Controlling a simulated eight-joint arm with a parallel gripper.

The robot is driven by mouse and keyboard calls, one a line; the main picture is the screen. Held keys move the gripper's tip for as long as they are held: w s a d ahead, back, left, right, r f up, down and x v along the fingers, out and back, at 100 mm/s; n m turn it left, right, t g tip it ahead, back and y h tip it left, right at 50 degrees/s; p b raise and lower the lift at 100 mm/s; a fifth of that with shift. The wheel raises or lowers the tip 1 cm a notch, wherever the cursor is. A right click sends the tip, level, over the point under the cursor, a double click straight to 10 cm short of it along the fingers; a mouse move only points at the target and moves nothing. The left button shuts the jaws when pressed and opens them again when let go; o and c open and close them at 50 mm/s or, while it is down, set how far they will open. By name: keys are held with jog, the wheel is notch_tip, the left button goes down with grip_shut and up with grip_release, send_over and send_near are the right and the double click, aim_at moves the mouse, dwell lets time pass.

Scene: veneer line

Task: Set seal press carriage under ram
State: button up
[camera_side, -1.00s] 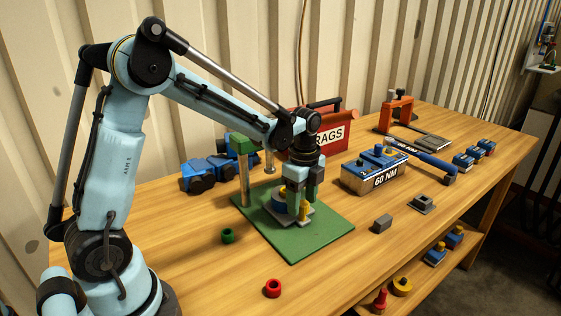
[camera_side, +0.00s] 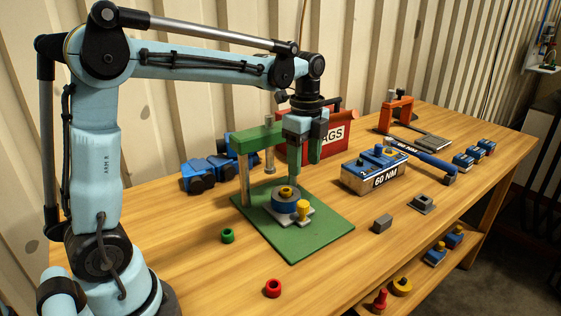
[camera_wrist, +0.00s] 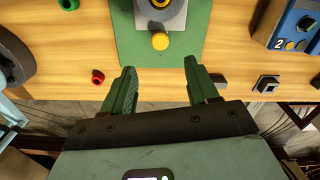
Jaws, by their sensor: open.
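The seal press has a green frame (camera_side: 246,178) on a green base plate (camera_side: 318,229), with a grey ram (camera_side: 269,158) hanging from its beam. In the side view the carriage's middle sits right of the line straight below the ram. My gripper (camera_side: 306,170) is open and empty, well above the carriage. In the wrist view the knob (camera_wrist: 160,41) shows beyond and between my fingertips (camera_wrist: 160,67), apart from them; the carriage is cut off at the top.
A green ring (camera_side: 227,236) and a red ring (camera_side: 272,288) lie left and front of the base plate. A red RAGS box (camera_side: 340,146) stands behind, and a blue 60 NM box (camera_side: 362,178) to the right. A grey block (camera_side: 382,223) lies near the front edge.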

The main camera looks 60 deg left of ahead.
aim_at(303, 202)
jog(key=shift+r, duration=0.55)
jog(key=shift+c, duration=1.4)
notch_tip(303, 202, down, 12)
jog(key=n, duration=1.3)
jog(key=shift+d+n, duration=0.15)
jog(key=shift+n, duration=0.15)
jog(key=shift+c, duration=0.2)
jog(key=shift+r, duration=0.1)
grip_shut()
